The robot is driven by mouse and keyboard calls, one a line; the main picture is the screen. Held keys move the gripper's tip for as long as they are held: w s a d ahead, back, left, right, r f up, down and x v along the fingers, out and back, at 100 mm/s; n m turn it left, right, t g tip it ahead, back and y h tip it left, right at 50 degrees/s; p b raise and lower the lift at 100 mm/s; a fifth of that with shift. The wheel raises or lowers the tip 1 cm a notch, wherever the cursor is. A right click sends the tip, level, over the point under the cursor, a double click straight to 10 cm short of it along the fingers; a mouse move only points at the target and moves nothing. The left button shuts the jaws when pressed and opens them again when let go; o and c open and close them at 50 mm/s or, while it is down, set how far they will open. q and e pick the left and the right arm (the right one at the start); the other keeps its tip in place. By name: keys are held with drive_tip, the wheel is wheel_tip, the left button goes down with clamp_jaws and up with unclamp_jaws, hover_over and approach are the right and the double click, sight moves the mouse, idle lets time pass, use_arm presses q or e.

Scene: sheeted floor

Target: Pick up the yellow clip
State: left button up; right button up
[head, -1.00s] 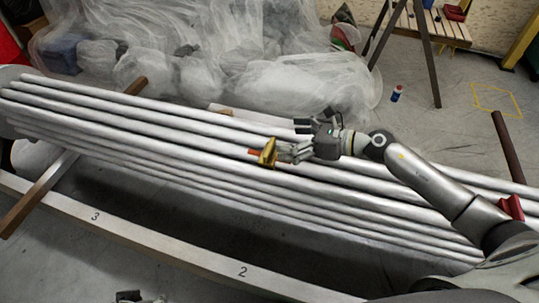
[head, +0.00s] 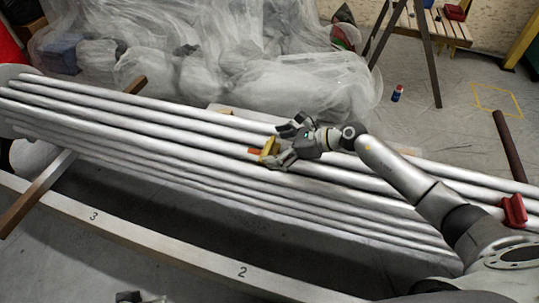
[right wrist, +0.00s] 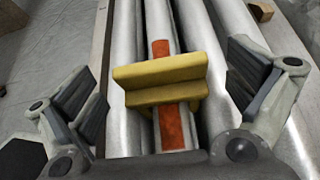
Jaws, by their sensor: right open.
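The yellow clip (head: 269,148) sits on one of the long grey pipes, over an orange-red band, near the middle of the head view. In the right wrist view the yellow clip (right wrist: 162,81) straddles the pipe, with the orange-red band (right wrist: 172,127) showing on both sides of it. My right gripper (head: 279,142) is open around the clip. In the right wrist view its two fingers stand wide apart to the left and right of the clip, with clear gaps to it. Only a small part of my left gripper (head: 128,296) shows at the bottom edge; its jaws are not clear.
Several grey pipes (head: 150,140) run side by side on brown bars (head: 40,194). A pale numbered beam (head: 170,247) lies in front. A red clamp (head: 514,210) is at the right. Clear sheeting (head: 220,80) covers objects behind. A small bottle (head: 397,94) stands on the floor.

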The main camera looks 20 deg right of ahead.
drive_tip(key=shift+x, duration=1.05)
drive_tip(key=c, duration=1.1)
drive_tip(key=shift+c, duration=0.2)
drive_tip(key=shift+r, duration=0.1)
